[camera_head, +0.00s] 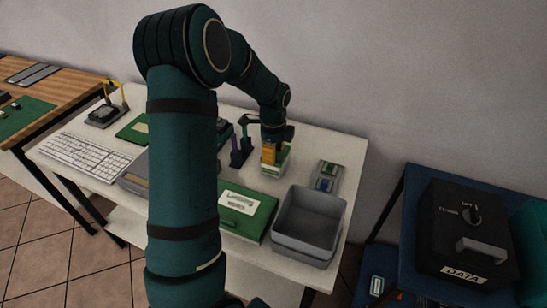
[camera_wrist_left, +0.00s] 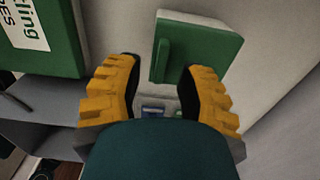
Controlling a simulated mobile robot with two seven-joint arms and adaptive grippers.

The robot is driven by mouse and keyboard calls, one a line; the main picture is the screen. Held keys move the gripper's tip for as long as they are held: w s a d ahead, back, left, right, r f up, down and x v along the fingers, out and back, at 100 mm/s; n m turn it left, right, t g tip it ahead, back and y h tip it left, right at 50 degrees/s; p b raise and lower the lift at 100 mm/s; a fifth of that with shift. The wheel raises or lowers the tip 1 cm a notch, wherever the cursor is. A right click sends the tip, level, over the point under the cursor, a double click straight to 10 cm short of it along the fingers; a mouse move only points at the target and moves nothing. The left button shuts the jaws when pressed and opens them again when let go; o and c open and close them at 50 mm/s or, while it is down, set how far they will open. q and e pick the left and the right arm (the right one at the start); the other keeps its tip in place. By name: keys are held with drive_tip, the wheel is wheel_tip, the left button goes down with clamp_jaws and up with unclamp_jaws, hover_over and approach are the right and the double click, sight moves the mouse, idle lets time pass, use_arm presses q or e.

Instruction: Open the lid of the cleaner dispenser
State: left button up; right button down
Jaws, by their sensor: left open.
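The cleaner dispenser appears to be the small pale box with a green top (camera_head: 276,168) on the white table. In the left wrist view its green lid (camera_wrist_left: 213,52), with a raised strip along one side, looks shut. My left gripper (camera_head: 269,155) is right over the dispenser in the head view and partly covers it. In the left wrist view its two yellow fingers (camera_wrist_left: 164,68) are spread apart, with nothing between them. The lid lies beyond the fingertips; I cannot tell whether they touch it. My right gripper is not in view.
A green labelled box (camera_head: 262,216) and a grey bin (camera_head: 336,240) stand in front of the dispenser. A small grey tray (camera_head: 321,187) lies to its right. Purple tools in a holder (camera_head: 237,158) stand close on the left. The wall is just behind.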

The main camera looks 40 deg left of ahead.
use_arm(q)
drive_tip(key=shift+f, duration=0.6)
clamp_jaws()
drive_tip(key=shift+r, duration=0.1)
drive_tip(key=shift+r+p, duration=0.1)
drive_tip(key=shift+p, duration=0.35)
